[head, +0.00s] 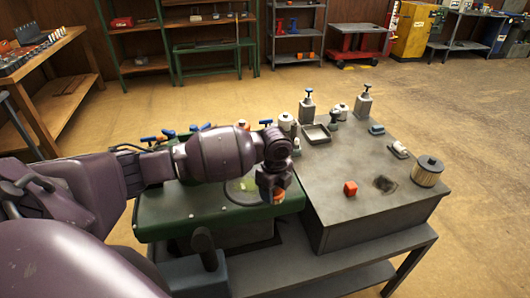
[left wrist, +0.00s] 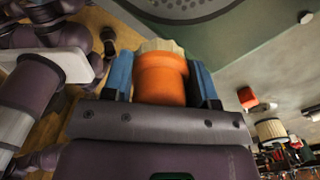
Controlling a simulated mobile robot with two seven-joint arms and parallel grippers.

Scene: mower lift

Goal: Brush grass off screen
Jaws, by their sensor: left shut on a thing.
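My left gripper (head: 274,183) is shut on an orange brush (left wrist: 161,80) with pale bristles, between blue finger pads in the left wrist view. The bristles point toward the round screen (left wrist: 180,6), whose perforated surface shows at the top of that view. In the head view the screen (head: 238,197) is set in the green mower deck (head: 165,213), partly hidden by my left arm. A yellow-green patch of grass (head: 247,184) lies on it. The brush is over the screen's right edge; I cannot tell whether it touches. My right gripper is not in view.
The grey table (head: 338,212) adjoins the deck on the right. It bears a red block (head: 350,188), a dark smudge (head: 385,183), a pleated filter (head: 427,172), a tray (head: 317,134) and several bottles at the back. Blue-handled items stand behind the deck.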

